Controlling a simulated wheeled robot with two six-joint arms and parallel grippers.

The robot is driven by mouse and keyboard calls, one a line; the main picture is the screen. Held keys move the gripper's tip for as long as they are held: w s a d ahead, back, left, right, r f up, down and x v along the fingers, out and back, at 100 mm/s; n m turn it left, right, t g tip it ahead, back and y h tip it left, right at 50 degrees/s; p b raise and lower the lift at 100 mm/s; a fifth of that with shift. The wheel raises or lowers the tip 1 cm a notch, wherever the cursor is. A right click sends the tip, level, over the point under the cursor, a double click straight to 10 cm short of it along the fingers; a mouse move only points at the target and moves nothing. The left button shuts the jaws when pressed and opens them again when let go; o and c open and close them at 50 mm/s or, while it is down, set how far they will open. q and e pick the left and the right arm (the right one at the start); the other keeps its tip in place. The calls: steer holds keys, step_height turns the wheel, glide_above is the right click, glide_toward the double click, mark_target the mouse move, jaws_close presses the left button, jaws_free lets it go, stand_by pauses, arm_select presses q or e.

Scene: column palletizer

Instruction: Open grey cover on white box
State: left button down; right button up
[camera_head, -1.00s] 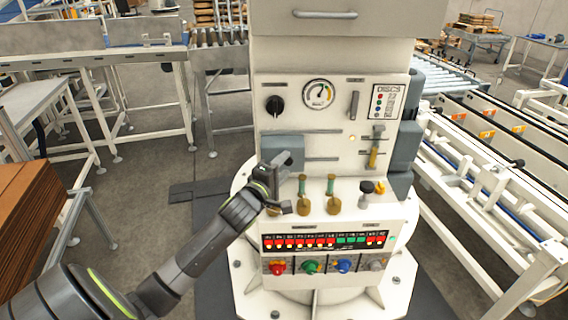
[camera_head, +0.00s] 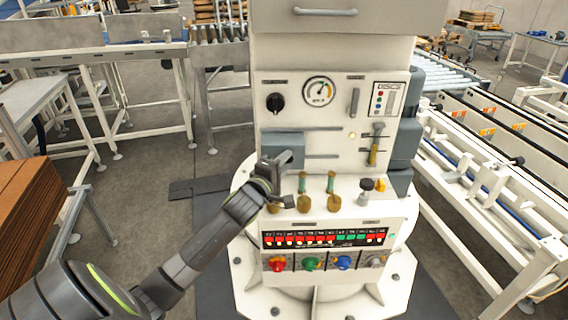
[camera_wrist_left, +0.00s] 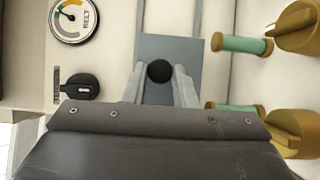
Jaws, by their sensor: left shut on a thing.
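The white box (camera_head: 340,120) is the upright control cabinet in the middle of the head view. Its grey cover (camera_head: 283,141) is a small blue-grey panel on the left of the front face, below a black rotary knob. It also shows in the wrist view (camera_wrist_left: 170,47) behind my fingers. My left gripper (camera_head: 284,163) is at the lower part of the cover. In the wrist view its fingers (camera_wrist_left: 160,80) are shut on a round black knob (camera_wrist_left: 159,71) in front of the cover. The knob is hidden in the head view. My right gripper is not in view.
Brass fittings with green handles (camera_head: 331,190) stand on the ledge just right of the gripper. Below are a lit indicator strip (camera_head: 325,239) and coloured knobs. A conveyor (camera_head: 480,180) lies to the right, and brown cardboard (camera_head: 30,215) to the left.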

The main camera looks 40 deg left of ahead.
arm_select(q)
steer(key=w+d+b, duration=0.1)
steer(key=w+d, duration=0.5)
steer(key=d, duration=0.3)
steer(key=shift+w, duration=0.3)
steer(key=c, duration=1.2)
jaws_free()
steer(key=shift+s, duration=0.15)
steer(key=shift+s+d+b, duration=0.25)
steer(key=shift+s+b, duration=0.35)
steer(key=shift+s, duration=2.25)
steer(key=shift+s+d+b, duration=0.2)
steer(key=shift+s+b, duration=0.45)
steer(key=shift+s, duration=2.25)
steer(key=shift+s+d+b, duration=0.25)
steer(key=shift+s+b, duration=0.35)
steer(key=shift+s, duration=2.25)
